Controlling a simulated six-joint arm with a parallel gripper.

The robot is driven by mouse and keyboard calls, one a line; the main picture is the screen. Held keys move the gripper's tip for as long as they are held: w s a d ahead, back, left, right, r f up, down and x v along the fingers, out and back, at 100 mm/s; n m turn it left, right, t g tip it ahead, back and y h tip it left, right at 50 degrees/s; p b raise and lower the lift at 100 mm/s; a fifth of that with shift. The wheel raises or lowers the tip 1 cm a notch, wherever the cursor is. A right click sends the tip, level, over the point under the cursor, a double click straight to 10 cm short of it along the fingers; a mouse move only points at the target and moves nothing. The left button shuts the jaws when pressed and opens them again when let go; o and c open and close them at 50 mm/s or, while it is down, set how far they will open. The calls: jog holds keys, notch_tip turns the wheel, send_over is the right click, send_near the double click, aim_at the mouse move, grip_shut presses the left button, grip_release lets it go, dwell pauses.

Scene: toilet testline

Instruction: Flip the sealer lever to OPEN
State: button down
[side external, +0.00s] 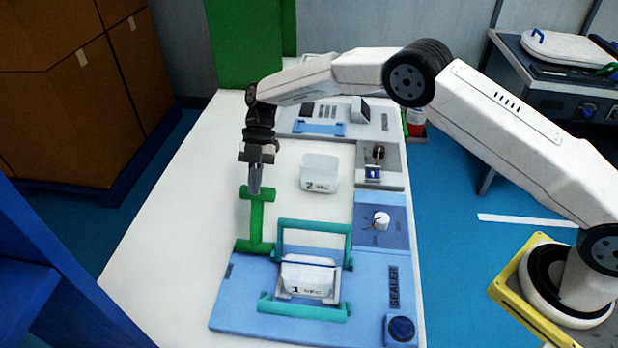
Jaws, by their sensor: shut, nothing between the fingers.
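The sealer (240,304) is a light blue plate at the front of the white table, with the word SEALER at its right. A green lever (257,222) rises from its back left corner, with a crossbar at its top end. My gripper (255,190) points down, shut and empty, with its fingertips at the lever's crossbar. I cannot tell whether they touch it. A teal frame (314,224) stands at the back of the sealer and a teal bar (303,309) lies at its front. A white tub marked 1 (307,279) sits between them.
A white tub marked 2 (320,172) stands on the table behind the sealer. A blue panel with a white knob (381,220) and a grey switch unit (378,160) line the right side. The table's left part (165,240) is clear.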

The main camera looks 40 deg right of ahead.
jog(key=shift+w+d+f, duration=0.45)
jog(key=shift+w+d, duration=0.1)
jog(key=shift+d, duration=0.05)
jog(key=shift+d, duration=0.15)
jog(key=shift+s+a+r, duration=1.3)
jog(key=shift+a+r, duration=0.05)
jog(key=shift+a, duration=0.1)
jog(key=w+d+f+v, duration=0.1)
jog(key=v, duration=0.8)
jog(key=shift+w+d, duration=0.25)
jog(key=shift+w, duration=0.05)
jog(key=shift+d, duration=0.1)
